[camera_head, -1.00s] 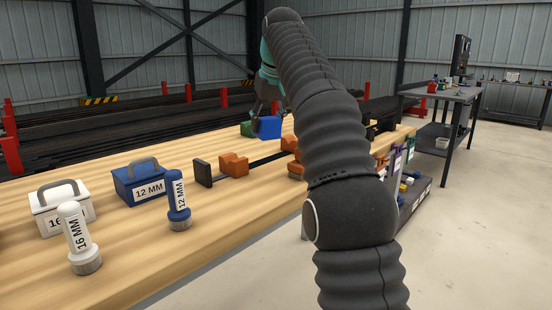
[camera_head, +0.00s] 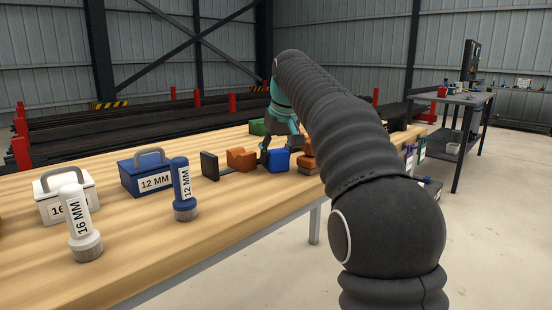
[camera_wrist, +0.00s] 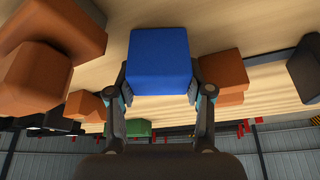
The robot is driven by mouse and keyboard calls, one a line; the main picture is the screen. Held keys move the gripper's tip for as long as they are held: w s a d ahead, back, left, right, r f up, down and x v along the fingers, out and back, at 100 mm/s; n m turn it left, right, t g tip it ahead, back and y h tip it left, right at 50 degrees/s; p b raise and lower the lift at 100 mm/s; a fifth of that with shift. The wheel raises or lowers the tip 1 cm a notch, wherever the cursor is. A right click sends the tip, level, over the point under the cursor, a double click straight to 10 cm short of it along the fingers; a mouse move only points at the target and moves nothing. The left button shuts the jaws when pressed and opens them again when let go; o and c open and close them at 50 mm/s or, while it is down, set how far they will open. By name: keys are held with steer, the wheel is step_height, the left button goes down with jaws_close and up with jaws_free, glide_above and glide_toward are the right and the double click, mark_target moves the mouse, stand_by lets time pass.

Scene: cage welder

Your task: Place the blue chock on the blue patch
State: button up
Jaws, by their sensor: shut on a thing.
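The blue chock (camera_head: 278,161) is a plain blue block among the orange blocks on the wooden bench. It fills the upper middle of the wrist view (camera_wrist: 159,58). My gripper (camera_head: 277,151) is shut on it, with one finger on each side, as the wrist view also shows (camera_wrist: 160,91). The chock is low over the bench; I cannot tell whether it touches the top. No blue patch can be made out in either view.
Orange blocks stand left (camera_head: 241,159) and right (camera_head: 309,165) of the chock. A black upright plate (camera_head: 209,166) and a green block (camera_head: 257,127) are near. The front bench top is clear.

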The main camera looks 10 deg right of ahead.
steer(key=shift+f, duration=0.1)
steer(key=o, duration=1)
steer(key=p+v, duration=0.3)
steer(key=v, duration=0.9)
steer(key=shift+p, duration=0.3)
steer(key=shift+s, duration=0.2)
